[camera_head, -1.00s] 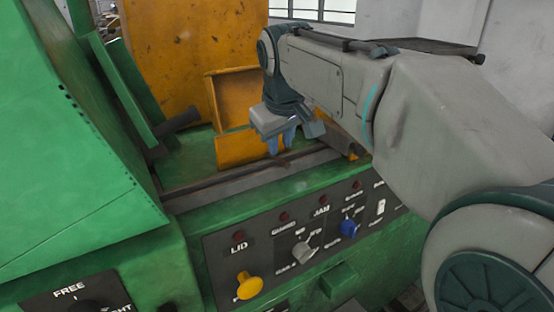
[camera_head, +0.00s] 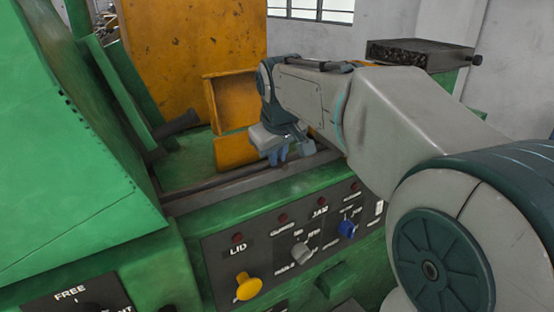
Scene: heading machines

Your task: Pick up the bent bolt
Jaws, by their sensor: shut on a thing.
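My gripper (camera_head: 278,159) points down over the dark rail along the front of the green machine bed, near its middle. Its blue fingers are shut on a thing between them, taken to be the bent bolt. The bolt itself is too small and too hidden by the fingers to make out. I cannot tell whether it still touches the rail (camera_head: 225,186).
An orange box-shaped chute (camera_head: 238,98) stands just behind my gripper. The raised green cover (camera_head: 75,130) is at left. The control panel (camera_head: 300,240) with yellow, grey and blue knobs is in front below. A dark-topped block (camera_head: 420,55) stands at back right.

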